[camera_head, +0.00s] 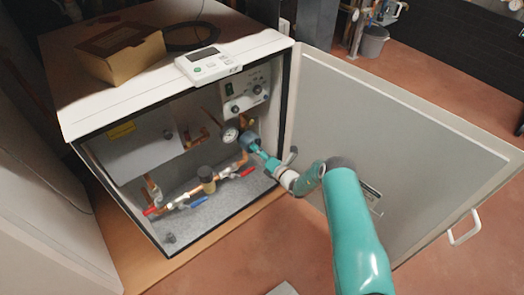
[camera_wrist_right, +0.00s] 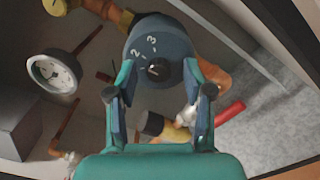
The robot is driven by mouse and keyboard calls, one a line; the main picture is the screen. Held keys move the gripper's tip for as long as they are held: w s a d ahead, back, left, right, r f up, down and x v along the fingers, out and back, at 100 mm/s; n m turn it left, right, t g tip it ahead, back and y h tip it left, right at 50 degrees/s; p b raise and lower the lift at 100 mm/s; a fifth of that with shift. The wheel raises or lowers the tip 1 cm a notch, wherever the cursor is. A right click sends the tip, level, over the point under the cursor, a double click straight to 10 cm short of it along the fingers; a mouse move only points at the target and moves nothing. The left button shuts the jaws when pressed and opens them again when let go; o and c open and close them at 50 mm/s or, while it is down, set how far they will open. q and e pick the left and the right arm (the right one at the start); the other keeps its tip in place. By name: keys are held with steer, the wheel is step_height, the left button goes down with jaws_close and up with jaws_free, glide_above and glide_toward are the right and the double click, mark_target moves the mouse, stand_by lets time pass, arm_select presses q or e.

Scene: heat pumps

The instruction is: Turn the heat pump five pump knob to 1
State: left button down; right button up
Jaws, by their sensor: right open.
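The heat pump cabinet (camera_head: 180,85) stands with its door open to the right. Inside it, the blue-grey pump (camera_head: 249,141) sits on the copper piping. In the right wrist view the pump's round face (camera_wrist_right: 158,48) shows the numbers 2 and 3 and a dark knob (camera_wrist_right: 159,69) at its centre. My right gripper (camera_head: 263,156) reaches into the cabinet just in front of the pump. In the right wrist view its fingers (camera_wrist_right: 158,92) are open, one on each side below the knob, with nothing seen between them. Contact with the knob cannot be told. My left gripper is out of view.
A pressure gauge (camera_head: 230,134) sits left of the pump. Pipes with a red valve handle (camera_head: 243,172) and a blue one (camera_head: 193,203) run below. A control panel (camera_head: 246,91) is above. The open door (camera_head: 400,135) stands right of my arm.

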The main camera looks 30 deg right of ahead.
steer(key=shift+c, duration=0.3)
jaws_close()
steer(key=shift+s+d+f, duration=0.1)
steer(key=shift+d+f, duration=0.05)
steer(key=shift+d, duration=0.05)
